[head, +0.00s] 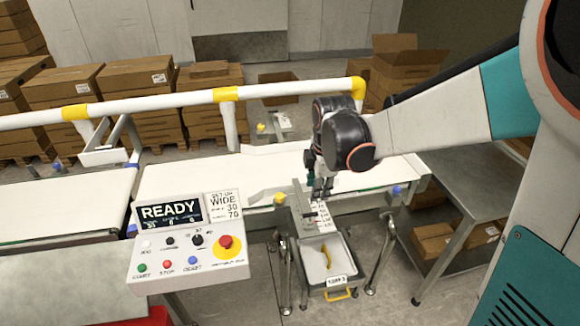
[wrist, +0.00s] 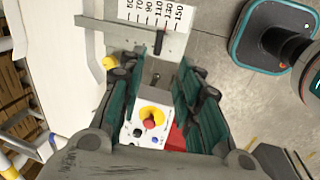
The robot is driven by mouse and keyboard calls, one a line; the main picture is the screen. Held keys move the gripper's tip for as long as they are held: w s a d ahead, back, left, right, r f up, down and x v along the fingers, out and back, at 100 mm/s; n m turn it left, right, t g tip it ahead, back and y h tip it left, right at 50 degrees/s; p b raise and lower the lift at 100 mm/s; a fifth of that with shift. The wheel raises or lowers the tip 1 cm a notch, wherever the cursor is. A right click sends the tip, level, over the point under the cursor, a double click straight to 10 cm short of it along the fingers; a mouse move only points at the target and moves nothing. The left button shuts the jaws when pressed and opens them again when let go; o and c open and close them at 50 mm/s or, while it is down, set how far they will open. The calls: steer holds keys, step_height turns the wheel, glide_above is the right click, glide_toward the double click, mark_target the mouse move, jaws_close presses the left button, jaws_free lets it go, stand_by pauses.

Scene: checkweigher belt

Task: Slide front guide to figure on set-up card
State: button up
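The set-up card (head: 225,205) beside the READY display reads WIDE, with 30 above 70; the small words beside the figures are too blurred to read. The front guide (head: 296,200) is a grey metal piece at the belt's near edge, next to a white scale plate (head: 323,216). My gripper (head: 318,192) is over the guide area. In the wrist view its teal fingers (wrist: 157,84) are apart, with no clear contact on the guide.
The control box (head: 188,245) with a red stop button stands left of the guide. A grey bin (head: 312,262) with a yellow item sits below the scale. The white belt (head: 185,175) is clear. A white rail (head: 150,103) runs behind it. A metal table (head: 462,180) stands right.

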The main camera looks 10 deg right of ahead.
mark_target(312, 214)
steer(key=shift+n, duration=0.3)
steer(key=b+x, duration=0.3)
steer(key=x, duration=1.1)
steer(key=shift+w+f, duration=0.15)
jaws_close()
